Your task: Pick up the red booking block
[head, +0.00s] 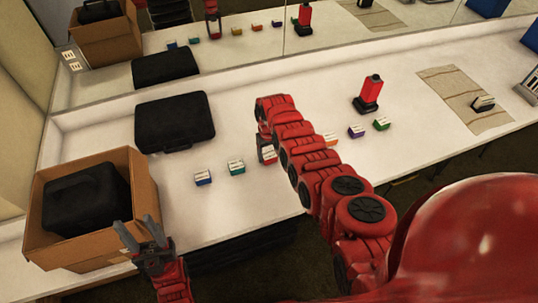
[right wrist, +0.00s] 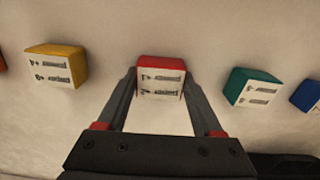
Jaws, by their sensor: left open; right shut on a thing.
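The red booking block (head: 268,155) is in the row on the white counter, below the end of my right arm in the head view. In the right wrist view the red block (right wrist: 160,66) has a white printed face and sits between the fingertips. My right gripper (right wrist: 160,80) is shut on its two sides. In the head view the right gripper is mostly hidden by its arm. I cannot tell whether the block touches the counter. My left gripper (head: 139,232) is open and empty beside the cardboard box.
Blue (head: 203,178) and teal (head: 236,168) blocks stand left of the red one; yellow (right wrist: 56,65), orange (head: 330,139), purple (head: 356,131) and green (head: 381,124) right. A cardboard box (head: 142,200), black case (head: 174,120), red-black device (head: 369,94) and mat (head: 458,90) surround them. A mirror runs behind.

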